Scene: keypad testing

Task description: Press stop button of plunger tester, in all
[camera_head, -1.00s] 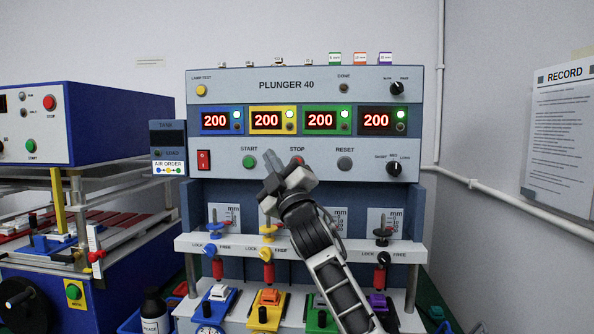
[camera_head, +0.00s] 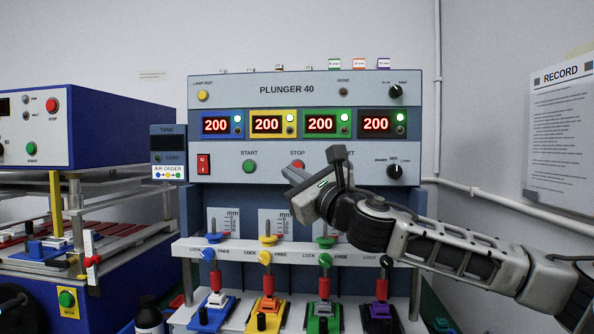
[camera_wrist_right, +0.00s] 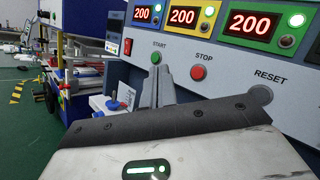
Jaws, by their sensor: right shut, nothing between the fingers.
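The plunger tester (camera_head: 220,165), a grey panel marked PLUNGER 40, stands ahead, and its four displays each read 200. Its red stop button (camera_head: 297,163) is partly covered by my right gripper in the head view. It shows whole in the right wrist view (camera_wrist_right: 198,72). My right gripper (camera_head: 288,172) is shut and empty, with its fingertips just below and left of the stop button in the head view. In the wrist view the closed fingers (camera_wrist_right: 158,86) lie left of the stop button and below the green start button (camera_wrist_right: 156,58). Contact cannot be told. My left gripper is not in view.
The green start button (camera_head: 249,166) is left of stop; the reset button (camera_wrist_right: 261,94) is right, hidden by my arm in the head view. Lock levers and coloured plungers (camera_head: 265,258) stand below the panel. A blue machine (camera_head: 110,130) stands at left.

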